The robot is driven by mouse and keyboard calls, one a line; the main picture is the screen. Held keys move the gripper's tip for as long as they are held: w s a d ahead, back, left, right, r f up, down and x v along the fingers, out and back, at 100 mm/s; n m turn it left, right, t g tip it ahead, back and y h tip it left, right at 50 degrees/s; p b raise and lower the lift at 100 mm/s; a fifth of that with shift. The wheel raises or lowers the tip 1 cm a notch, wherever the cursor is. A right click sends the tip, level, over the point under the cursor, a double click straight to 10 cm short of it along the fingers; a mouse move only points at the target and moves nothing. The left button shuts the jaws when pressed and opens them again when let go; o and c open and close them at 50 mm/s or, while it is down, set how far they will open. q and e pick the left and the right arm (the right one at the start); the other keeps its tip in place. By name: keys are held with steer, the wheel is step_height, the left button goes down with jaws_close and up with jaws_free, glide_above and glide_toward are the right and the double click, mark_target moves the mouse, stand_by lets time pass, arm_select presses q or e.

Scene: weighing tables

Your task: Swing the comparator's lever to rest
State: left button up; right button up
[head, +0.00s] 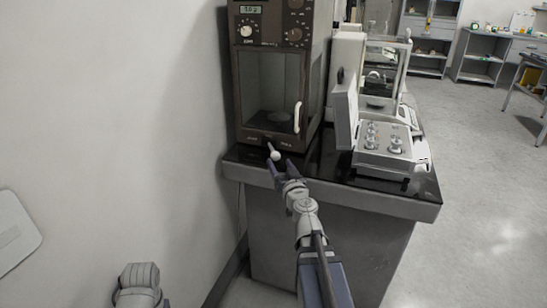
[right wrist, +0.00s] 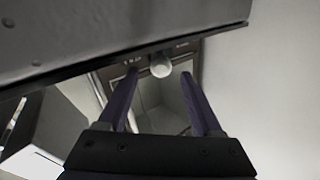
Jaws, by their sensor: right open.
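The comparator (head: 270,75) is a tall dark brown cabinet with a glass-fronted chamber, standing at the left of the table. Its lever ends in a pale round knob (head: 275,155) that sticks out low at the front. The knob also shows in the right wrist view (right wrist: 161,66). My right gripper (head: 279,164) is open at the knob. In the right wrist view its two fingers (right wrist: 160,78) stand on either side of the knob, with gaps visible. Contact cannot be told. My left gripper is not in view; only part of my left arm shows at the bottom left.
The black-topped table (head: 240,156) carries an open case of metal weights (head: 385,157) to the right. A glass-cased balance (head: 385,75) stands behind it. A wall (head: 120,110) runs close on the left. Open floor (head: 480,200) lies to the right.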

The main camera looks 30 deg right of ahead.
mark_target(274, 151)
steer(key=x, duration=0.7)
steer(key=shift+w, duration=0.4)
jaws_close()
stand_by(1.1)
